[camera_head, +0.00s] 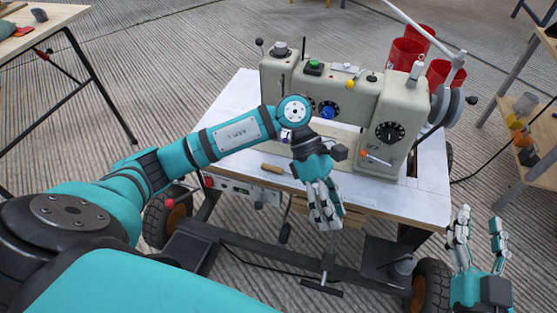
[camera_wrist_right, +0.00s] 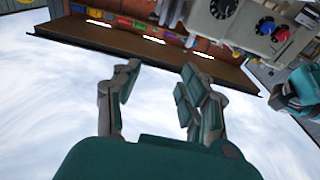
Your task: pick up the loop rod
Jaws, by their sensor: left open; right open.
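A small tool with a wooden handle (camera_head: 274,168) lies on the white table (camera_head: 432,196) in front of the sewing machine; it may be the loop rod, but its far end is unclear. My left gripper (camera_head: 326,212) hangs open and empty over the table's front edge, to the right of and nearer than the handle. My right gripper (camera_head: 478,228) is open and empty at the lower right, fingers up, off the table's right front corner. Its open fingers also show in the right wrist view (camera_wrist_right: 158,78), with nothing between them.
The large cream sewing machine (camera_head: 345,92) fills the back of the table. Red buckets (camera_head: 405,53) stand behind it. A wheeled frame (camera_head: 300,255) carries the table. Shelves (camera_head: 540,140) stand right and another table (camera_head: 48,38) far left. Ribbed floor between them is mostly clear.

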